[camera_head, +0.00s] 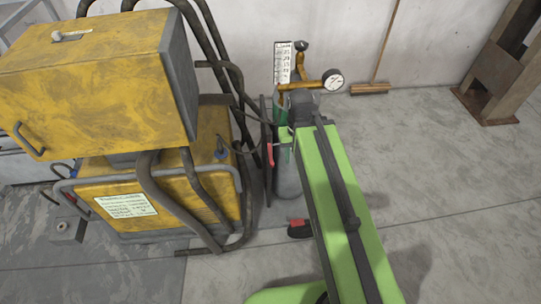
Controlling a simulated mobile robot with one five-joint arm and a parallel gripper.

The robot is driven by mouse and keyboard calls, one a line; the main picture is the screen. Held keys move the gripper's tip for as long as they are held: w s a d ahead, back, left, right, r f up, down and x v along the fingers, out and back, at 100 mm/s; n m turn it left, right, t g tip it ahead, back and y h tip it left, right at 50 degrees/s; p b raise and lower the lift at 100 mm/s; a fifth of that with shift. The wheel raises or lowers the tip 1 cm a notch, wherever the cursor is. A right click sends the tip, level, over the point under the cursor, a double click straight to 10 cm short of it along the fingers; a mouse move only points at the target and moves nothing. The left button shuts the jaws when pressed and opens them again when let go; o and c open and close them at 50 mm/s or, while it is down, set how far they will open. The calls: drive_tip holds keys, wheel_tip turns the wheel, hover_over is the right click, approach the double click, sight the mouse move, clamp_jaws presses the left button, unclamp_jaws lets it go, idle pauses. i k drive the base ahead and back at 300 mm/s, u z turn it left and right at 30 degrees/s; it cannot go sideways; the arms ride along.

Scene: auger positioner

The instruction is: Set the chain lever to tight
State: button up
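A grey gas cylinder (288,182) with a green upper part stands upright beside the yellow machine. A small red lever (270,154) sits at the cylinder's left side and hangs roughly upright; it looks like the chain lever. No chain can be made out, and whether the lever is at tight cannot be told. My green arm reaches from the bottom of the picture up to the cylinder and covers its right side. My gripper is at the arm's far end, near the cylinder's top, and its fingers cannot be made out.
A yellow machine (150,195) with dark tube rails fills the left. A brass regulator with a round gauge (332,79) and a white label card (282,63) are above the cylinder. A broom (370,88) leans on the wall.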

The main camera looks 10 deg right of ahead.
sight(272, 165)
drive_tip(key=z, duration=0.05)
drive_tip(key=k, duration=0.5)
drive_tip(key=u, duration=1.4)
drive_tip(key=i, duration=0.4)
